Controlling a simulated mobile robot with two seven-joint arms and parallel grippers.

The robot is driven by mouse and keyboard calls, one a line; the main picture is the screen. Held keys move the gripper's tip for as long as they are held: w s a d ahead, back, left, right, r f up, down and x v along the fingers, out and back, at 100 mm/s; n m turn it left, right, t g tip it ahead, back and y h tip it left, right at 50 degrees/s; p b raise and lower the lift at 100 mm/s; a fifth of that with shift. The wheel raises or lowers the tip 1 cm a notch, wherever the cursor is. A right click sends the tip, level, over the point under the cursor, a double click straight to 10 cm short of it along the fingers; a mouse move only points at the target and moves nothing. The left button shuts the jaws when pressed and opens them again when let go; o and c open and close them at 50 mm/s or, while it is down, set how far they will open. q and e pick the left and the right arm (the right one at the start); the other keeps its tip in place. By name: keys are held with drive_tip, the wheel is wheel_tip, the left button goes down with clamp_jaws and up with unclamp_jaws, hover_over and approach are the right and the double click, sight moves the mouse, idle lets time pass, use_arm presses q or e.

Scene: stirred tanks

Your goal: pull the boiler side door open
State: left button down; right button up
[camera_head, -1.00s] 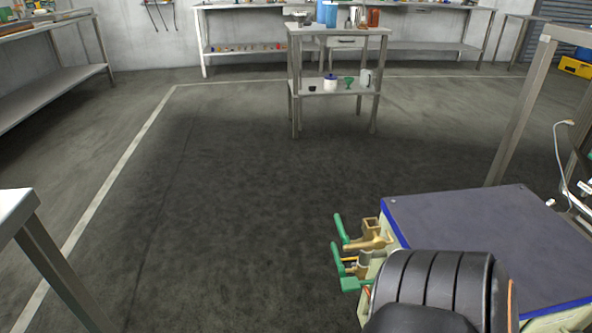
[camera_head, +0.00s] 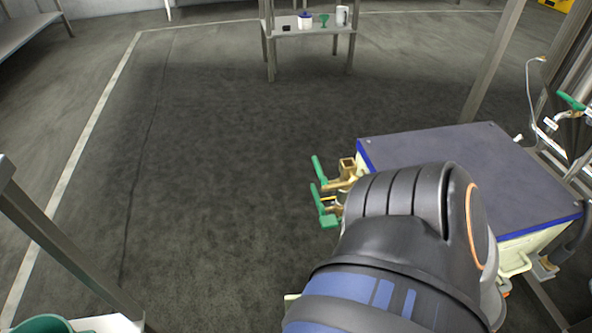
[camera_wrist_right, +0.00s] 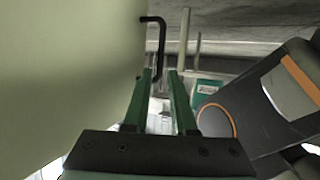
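The boiler (camera_head: 450,160) looks like a cream box with a dark top edged in blue, at the right of the head view. My right arm covers much of its near side. In the right wrist view a smooth cream panel (camera_wrist_right: 60,80) fills the left, with a black bent handle (camera_wrist_right: 161,35) standing out from its edge. My right gripper (camera_wrist_right: 160,73) is open, its two green fingers apart. The handle's lower end reaches toward the gap between the fingertips; I cannot tell if it touches them. My left gripper is not in view.
Green-handled brass valves (camera_head: 325,195) stick out from the boiler's left side. Pipes (camera_head: 575,130) and a metal post (camera_head: 492,60) stand at the right. A small shelf table (camera_head: 310,27) is at the back, and a table corner (camera_head: 120,322) is at lower left. The middle floor is clear.

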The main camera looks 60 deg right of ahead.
drive_tip(key=v, duration=0.3)
drive_tip(key=shift+s+r, duration=0.1)
drive_tip(key=shift+s, duration=0.15)
idle(0.4)
